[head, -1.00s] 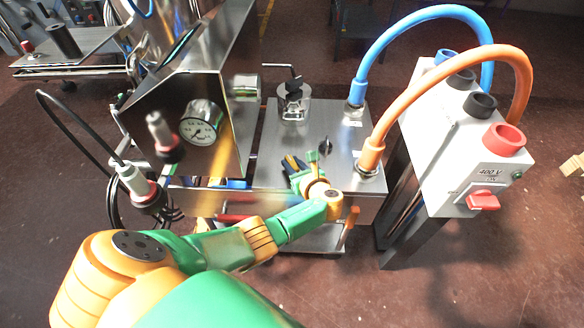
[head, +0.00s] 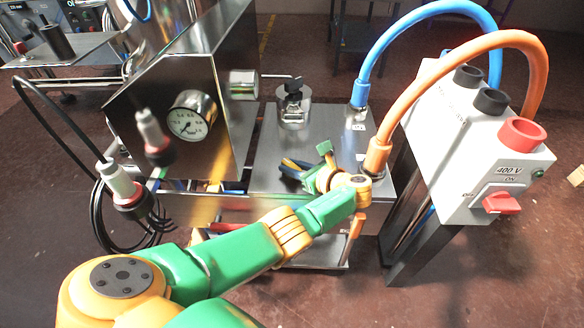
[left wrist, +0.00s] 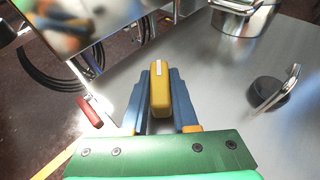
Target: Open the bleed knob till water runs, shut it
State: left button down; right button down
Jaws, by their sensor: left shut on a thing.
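The yellow knob (left wrist: 160,95), a narrow handle with a white mark that looks like the bleed knob, stands between the blue fingers of my left gripper (left wrist: 159,84). The left gripper is shut on it, low over the metal top. In the head view my left gripper (head: 288,167) is at the left front part of the cabinet top (head: 335,117); the knob is mostly hidden there by fingers and wrist. A black knob with a metal pointer (left wrist: 272,92) is to the right, apart from the gripper. No running water shows in either view. My right gripper is out of view.
A pressure gauge (head: 191,116) faces me on the steel housing at left. Blue (head: 385,48) and orange (head: 442,75) hoses arch to a grey switch box (head: 457,135) with a red switch (head: 502,202). Black cables and connectors hang at left.

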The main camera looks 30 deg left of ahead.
aim_at(296, 168)
pick_arm(q)
jog(key=shift+r, duration=0.1)
jog(key=c, duration=0.7)
grip_release()
jog(key=shift+a, duration=0.1)
jog(key=p+v, duration=0.1)
jog(key=v, duration=0.6)
